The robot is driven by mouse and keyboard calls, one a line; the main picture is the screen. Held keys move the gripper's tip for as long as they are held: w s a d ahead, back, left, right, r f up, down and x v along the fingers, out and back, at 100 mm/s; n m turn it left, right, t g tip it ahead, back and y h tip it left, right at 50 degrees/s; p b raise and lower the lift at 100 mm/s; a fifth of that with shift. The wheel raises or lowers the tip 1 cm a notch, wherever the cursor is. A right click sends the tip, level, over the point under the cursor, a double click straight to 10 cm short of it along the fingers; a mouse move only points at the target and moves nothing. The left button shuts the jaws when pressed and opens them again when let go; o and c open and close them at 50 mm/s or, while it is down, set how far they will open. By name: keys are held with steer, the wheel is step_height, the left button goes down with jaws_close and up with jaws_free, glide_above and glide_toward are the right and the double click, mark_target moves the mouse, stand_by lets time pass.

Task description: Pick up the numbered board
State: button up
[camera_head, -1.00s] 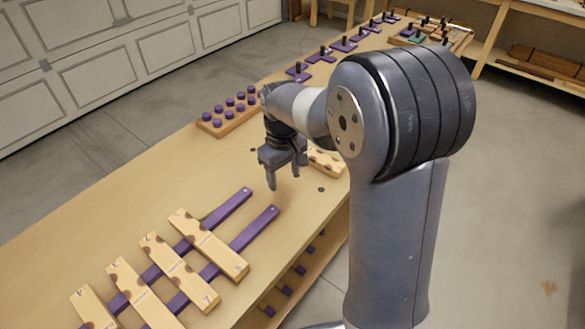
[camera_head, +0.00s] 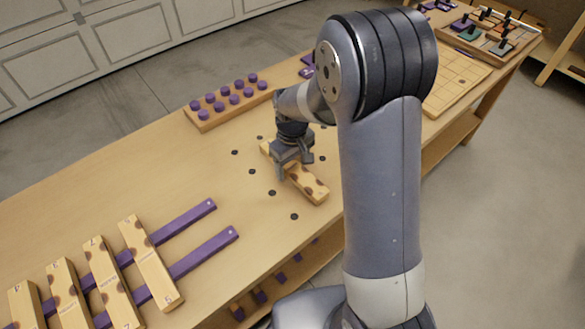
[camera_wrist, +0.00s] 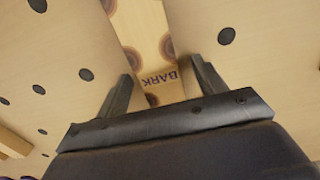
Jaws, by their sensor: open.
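A light wooden board (camera_head: 308,184) with dark round spots lies on the bench top under my gripper (camera_head: 290,172). In the wrist view the board (camera_wrist: 150,35) runs between my two fingers and shows the word BARK; no number shows on it there. My gripper (camera_wrist: 160,95) is open, with one finger on each side of the board. Whether the fingers touch it I cannot tell. Several similar boards with numbers, such as one board (camera_head: 150,262), lie across two purple rails (camera_head: 205,252) at the lower left. My arm hides part of the bench.
A wooden block with purple pegs (camera_head: 215,116) stands behind my gripper. Dark round holes (camera_head: 272,193) dot the bench top (camera_head: 130,180) around the board. A flat gridded board (camera_head: 455,85) and a tray of coloured pieces (camera_head: 490,32) lie farther right.

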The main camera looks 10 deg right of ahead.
steer(key=shift+f, duration=0.3)
steer(key=shift+c, duration=0.4)
steer(key=c, duration=1.1)
